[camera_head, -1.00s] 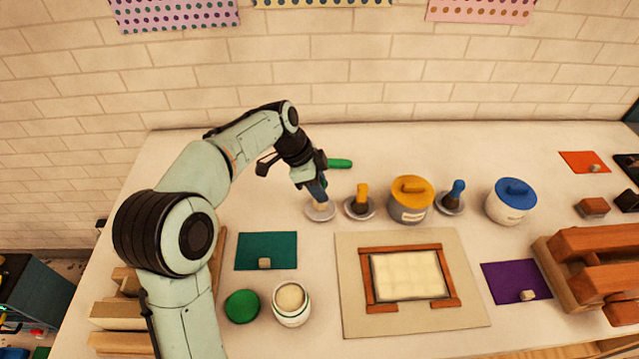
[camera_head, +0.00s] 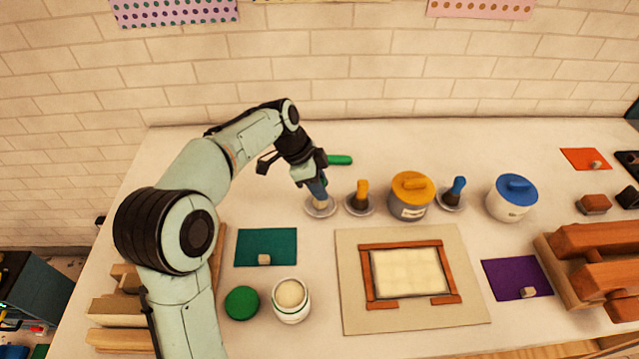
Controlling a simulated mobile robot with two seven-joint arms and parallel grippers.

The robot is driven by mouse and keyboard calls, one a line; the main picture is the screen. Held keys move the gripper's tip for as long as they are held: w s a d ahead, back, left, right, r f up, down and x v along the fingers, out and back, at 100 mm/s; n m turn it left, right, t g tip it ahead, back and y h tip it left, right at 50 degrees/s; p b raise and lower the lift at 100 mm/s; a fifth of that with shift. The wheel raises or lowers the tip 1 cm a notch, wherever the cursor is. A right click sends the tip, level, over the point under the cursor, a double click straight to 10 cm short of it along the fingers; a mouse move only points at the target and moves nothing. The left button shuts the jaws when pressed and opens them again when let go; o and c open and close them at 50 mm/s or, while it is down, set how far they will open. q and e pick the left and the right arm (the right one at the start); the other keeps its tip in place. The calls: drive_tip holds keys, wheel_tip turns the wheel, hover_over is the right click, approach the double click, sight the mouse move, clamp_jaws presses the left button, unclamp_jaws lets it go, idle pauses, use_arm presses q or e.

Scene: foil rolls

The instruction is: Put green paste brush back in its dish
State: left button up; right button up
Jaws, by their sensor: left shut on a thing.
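The green paste brush (camera_head: 320,203) is in my left gripper (camera_head: 317,188). Its pale bristle end points down, and a little green of the handle shows beside the fingers. Most of the handle is hidden by the gripper. The brush is over a small grey dish (camera_head: 320,211), and its lower end is at the dish. I cannot tell whether it touches the bottom. My left gripper is shut on the brush. My right gripper is not in view.
An orange brush (camera_head: 362,195) and a blue brush (camera_head: 456,191) stand in dishes to the right, beside the orange-lidded pot (camera_head: 409,204) and blue-lidded pot (camera_head: 509,204). A green rod-like thing (camera_head: 340,160) lies just behind the gripper. An open white jar (camera_head: 290,305) stands in front.

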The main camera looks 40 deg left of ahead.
use_arm(q)
drive_tip(key=shift+f+b, duration=0.3)
drive_tip(key=shift+f, duration=0.15)
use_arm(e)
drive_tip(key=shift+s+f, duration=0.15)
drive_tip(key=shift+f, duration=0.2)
use_arm(q)
drive_tip(key=o, duration=1.6)
drive_tip(key=shift+r, duration=0.1)
drive_tip(key=shift+r+p, duration=1.7)
drive_tip(key=shift+r, duration=0.75)
drive_tip(key=shift+r+p, duration=1.2)
drive_tip(key=shift+r, duration=0.8)
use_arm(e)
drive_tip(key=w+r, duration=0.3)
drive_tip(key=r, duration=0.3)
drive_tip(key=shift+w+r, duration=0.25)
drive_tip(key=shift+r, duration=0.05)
use_arm(q)
drive_tip(key=shift+f, duration=0.1)
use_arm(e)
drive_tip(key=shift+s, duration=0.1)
